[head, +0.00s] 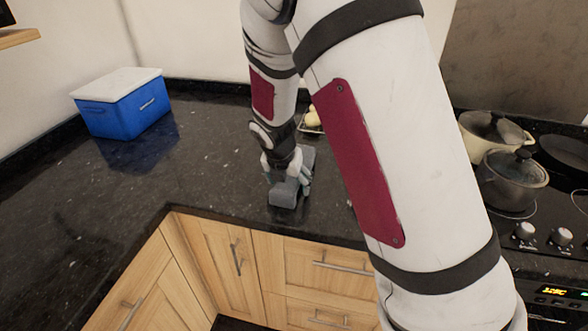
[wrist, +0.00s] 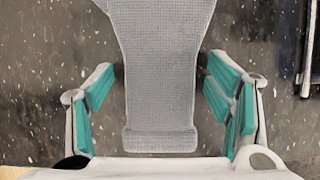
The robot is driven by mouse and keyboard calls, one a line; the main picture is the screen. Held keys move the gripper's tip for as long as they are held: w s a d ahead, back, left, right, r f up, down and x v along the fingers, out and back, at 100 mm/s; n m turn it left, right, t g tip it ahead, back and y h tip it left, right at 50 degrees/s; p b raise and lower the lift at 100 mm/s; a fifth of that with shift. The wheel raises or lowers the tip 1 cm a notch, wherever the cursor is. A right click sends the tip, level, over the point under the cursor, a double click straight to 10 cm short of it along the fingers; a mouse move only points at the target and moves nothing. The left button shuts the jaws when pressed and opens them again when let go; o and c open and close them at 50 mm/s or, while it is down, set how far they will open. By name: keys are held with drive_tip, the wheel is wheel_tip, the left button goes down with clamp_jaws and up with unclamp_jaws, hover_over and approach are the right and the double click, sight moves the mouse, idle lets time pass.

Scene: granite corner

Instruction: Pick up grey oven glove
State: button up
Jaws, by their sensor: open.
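The grey oven glove (wrist: 160,75) lies on the dark granite counter, with its cuff end toward the bottom of the wrist view. In the head view the glove (head: 284,194) shows near the counter's front edge, partly hidden by my gripper and arm. My gripper (wrist: 162,98) is open, its teal-padded fingers on either side of the glove's narrower part. The glove lies between the fingers, and a strip of counter shows on each side. I cannot tell the height of the fingertips above the counter.
A blue box with a white lid (head: 123,103) stands at the back left. Pots (head: 512,178) stand on the stove at the right. A dish with pale items (head: 312,119) sits behind my gripper, partly hidden. The counter to the left is clear.

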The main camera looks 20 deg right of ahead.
drive_tip(key=c, duration=1.4)
